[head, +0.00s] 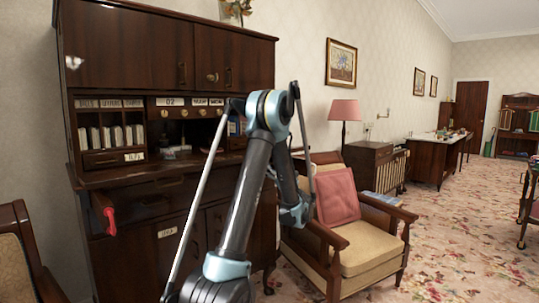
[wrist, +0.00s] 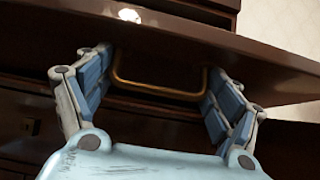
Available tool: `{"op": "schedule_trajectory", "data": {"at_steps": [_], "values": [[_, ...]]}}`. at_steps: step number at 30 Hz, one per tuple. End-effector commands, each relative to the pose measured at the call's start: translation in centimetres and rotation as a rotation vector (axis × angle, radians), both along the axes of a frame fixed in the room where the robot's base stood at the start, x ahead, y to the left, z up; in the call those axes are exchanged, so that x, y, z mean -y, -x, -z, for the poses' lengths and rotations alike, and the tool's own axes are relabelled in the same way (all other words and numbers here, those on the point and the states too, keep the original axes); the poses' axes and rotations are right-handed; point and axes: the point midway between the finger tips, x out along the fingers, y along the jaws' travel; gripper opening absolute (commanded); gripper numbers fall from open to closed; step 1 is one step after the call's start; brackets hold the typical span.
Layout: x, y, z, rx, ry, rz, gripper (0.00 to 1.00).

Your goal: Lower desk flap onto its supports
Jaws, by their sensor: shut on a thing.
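The dark wood desk (head: 85,180) stands at left in the head view, its pigeonhole compartment open. In the wrist view the flap (wrist: 225,45) is a dark board slanting across the top, with a brass handle (wrist: 160,90) below its edge. My gripper (wrist: 160,66) has its blue-padded fingers on either side of this handle and is shut on it. A red-ended piece (head: 108,217) juts from the desk's lower left; I cannot tell if it is a support. My arm covers the desk's right side and my fingers in the head view.
An armchair (head: 370,260) with a pink cushion (head: 337,194) stands close right of the desk. Another chair (head: 18,255) is at the lower left. A lamp (head: 345,111) stands behind. Patterned carpet (head: 450,220) lies open at right.

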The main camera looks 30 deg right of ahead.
Motion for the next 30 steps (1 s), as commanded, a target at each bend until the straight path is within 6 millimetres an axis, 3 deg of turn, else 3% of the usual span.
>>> {"op": "schedule_trajectory", "data": {"at_steps": [9, 25, 26, 27, 30], "values": [[-0.1, -0.3, 2.8, -0.001, 0.001, -0.001, 0.41], [-0.1, -0.4, 3.3, -0.001, 0.001, -0.001, 0.41], [-0.1, -0.4, 3.3, -0.001, 0.001, -0.001, 0.86], [-0.1, -0.4, 3.3, -0.001, 0.001, -0.001, 0.95], [-0.1, -0.4, 3.3, 0.000, 0.000, 0.000, 0.96]]}}
